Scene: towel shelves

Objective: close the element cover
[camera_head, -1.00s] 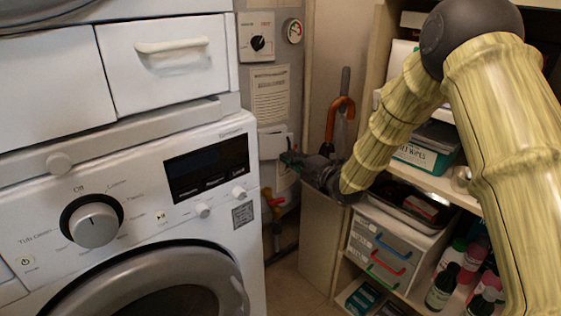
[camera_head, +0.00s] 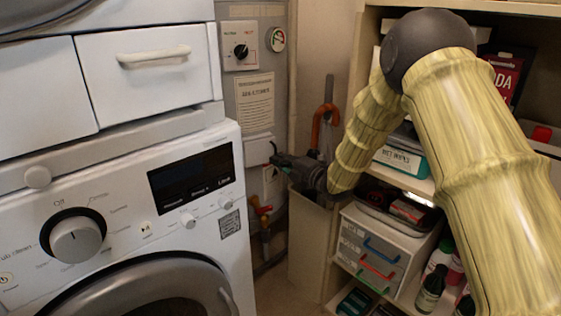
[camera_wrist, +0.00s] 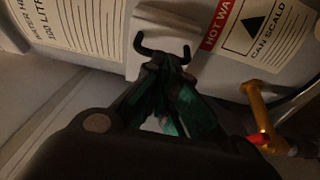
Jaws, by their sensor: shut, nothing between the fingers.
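A white panel (camera_wrist: 172,18), which looks like the element cover, is on the grey water heater in the wrist view. A dark bracket-shaped handle (camera_wrist: 141,47) is at its lower edge. In the head view the panel (camera_head: 258,148) is low on the heater, just left of my gripper (camera_head: 276,156). My gripper's fingertips (camera_wrist: 166,72) are together and empty, just below the handle; I cannot tell whether they touch it. Part of the panel and handle is hidden behind the fingers, and how far the cover stands open is unclear.
A washing machine (camera_head: 120,215) stands close on the left. A brass pipe (camera_wrist: 262,108) with a red part is right of the fingers.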

